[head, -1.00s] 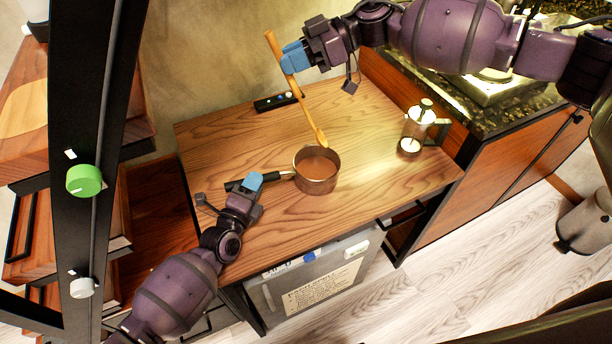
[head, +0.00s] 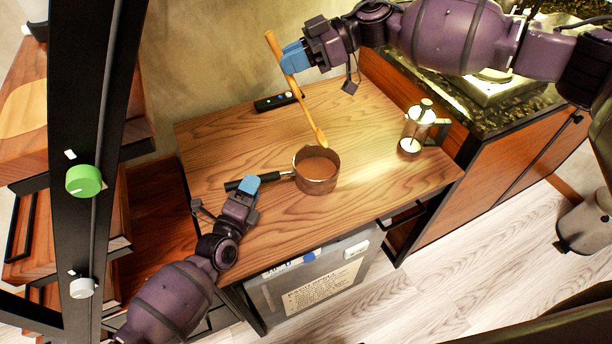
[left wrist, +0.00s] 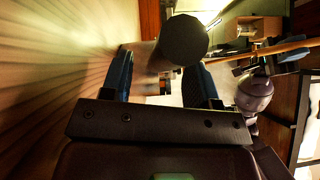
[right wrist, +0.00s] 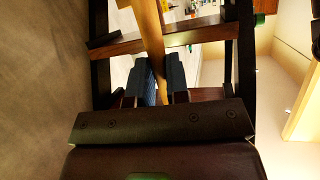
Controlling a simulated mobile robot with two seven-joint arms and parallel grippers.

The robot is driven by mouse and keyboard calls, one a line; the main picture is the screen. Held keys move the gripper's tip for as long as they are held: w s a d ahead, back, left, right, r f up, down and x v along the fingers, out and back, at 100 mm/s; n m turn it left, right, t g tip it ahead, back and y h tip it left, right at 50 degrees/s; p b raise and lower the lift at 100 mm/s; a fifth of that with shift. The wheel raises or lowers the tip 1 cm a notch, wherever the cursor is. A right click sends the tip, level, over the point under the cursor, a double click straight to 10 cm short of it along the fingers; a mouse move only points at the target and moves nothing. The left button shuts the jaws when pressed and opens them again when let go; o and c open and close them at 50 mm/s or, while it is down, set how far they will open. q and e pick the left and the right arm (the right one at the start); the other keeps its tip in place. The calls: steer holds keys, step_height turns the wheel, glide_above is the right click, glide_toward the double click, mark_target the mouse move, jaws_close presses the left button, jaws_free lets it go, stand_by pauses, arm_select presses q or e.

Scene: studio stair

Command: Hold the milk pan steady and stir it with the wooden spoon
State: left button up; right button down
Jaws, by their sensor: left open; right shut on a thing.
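The copper-coloured milk pan (head: 316,185) stands upright on the wooden worktop with brown liquid in it. Its black handle (head: 272,177) points left. My left gripper (head: 251,186) is open at the handle; in the left wrist view the handle's round dark end (left wrist: 183,40) shows between the spread blue fingers (left wrist: 160,85). My right gripper (head: 292,58) is shut on the wooden spoon (head: 304,105), near its upper part. The spoon slants down to the right, its bowl appearing just beyond the pan's far rim, outside the liquid. The spoon also shows between the fingers in the right wrist view (right wrist: 150,30).
A dark stone counter (head: 480,100) adjoins on the right. The worktop (head: 380,185) is clear around the pan.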

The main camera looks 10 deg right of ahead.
arm_select(q)
steer(key=v, duration=1)
steer(key=shift+s+r, duration=0.15)
steer(key=shift+s, duration=0.05)
